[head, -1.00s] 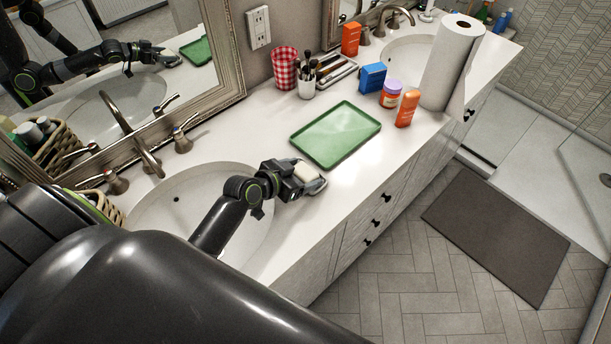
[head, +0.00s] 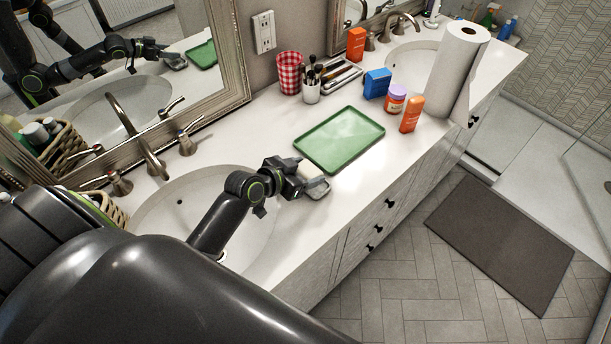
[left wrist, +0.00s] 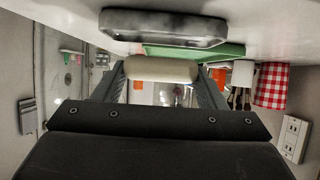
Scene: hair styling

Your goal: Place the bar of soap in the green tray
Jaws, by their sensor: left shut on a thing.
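The cream bar of soap (left wrist: 160,69) is between the two fingers of my left gripper (left wrist: 162,82) in the left wrist view, and the fingers are shut on it. In the head view the left gripper (head: 306,178) is over the front of the counter, with the soap (head: 313,171) partly hidden. The grey soap dish (head: 319,190) is just under the soap; in the left wrist view the dish (left wrist: 163,27) shows a small gap from it. The green tray (head: 340,139) lies empty on the counter, just beyond the gripper. My right gripper is not in view.
A sink (head: 165,207) is left of the gripper. Behind the tray are a red checked cup (head: 289,73), a brush holder (head: 312,90), a blue box (head: 377,83), a jar (head: 395,99) and an orange bottle (head: 411,114). A paper roll (head: 458,70) stands farther right.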

